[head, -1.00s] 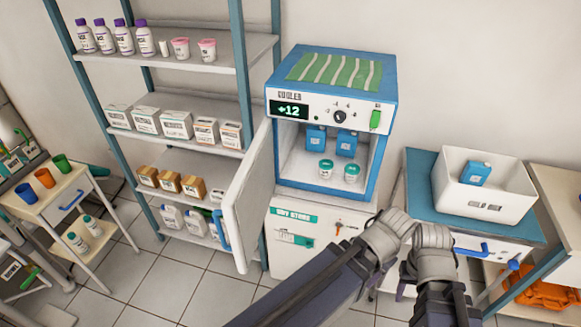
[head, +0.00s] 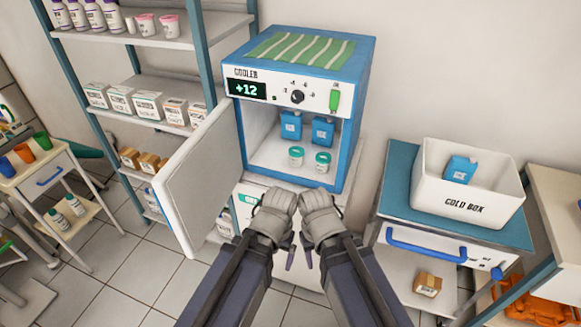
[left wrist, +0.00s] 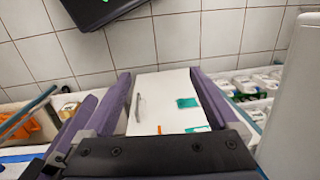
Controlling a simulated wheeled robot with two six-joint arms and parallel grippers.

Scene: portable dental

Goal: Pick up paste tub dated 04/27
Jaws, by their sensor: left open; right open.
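Two small white tubs with teal lids stand on the floor of the open cooler (head: 359,120): a left tub (head: 296,157) and a right tub (head: 322,163). Their labels are too small to read, so I cannot tell which is dated 04/27. Two more tubs, with pink lids, stand on the top shelf: one pink tub (head: 145,25) and another pink tub (head: 169,25). My left gripper (head: 290,258) and right gripper (head: 307,258) are below and in front of the cooler, mostly hidden behind my wrists. In the left wrist view the left gripper (left wrist: 160,78) is open and empty.
The cooler door (head: 205,170) stands open to the left. A shelf rack (head: 150,95) stands at left.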

